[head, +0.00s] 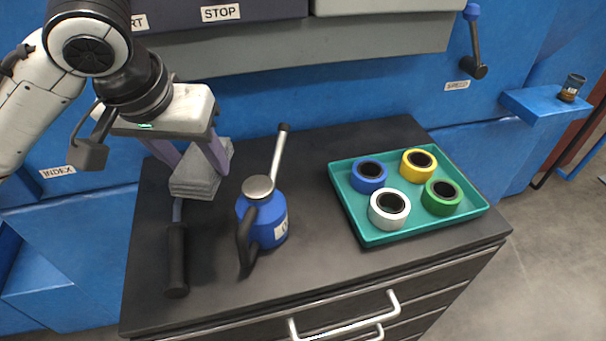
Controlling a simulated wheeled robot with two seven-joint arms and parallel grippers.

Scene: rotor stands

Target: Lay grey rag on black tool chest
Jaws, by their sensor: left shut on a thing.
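The grey rag (197,184), a folded stack, is at the back left of the black tool chest (325,265). My left gripper (203,167) comes down from the upper left with its fingers on the rag, and it is shut on it. The rag is over or touching the chest top; I cannot tell if its underside rests there. Part of the rag is hidden behind the fingers. My right gripper is not in view.
A teal tray (362,236) with several tape rolls is at the right. Blue machine panels stand behind. The chest's front middle is clear.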

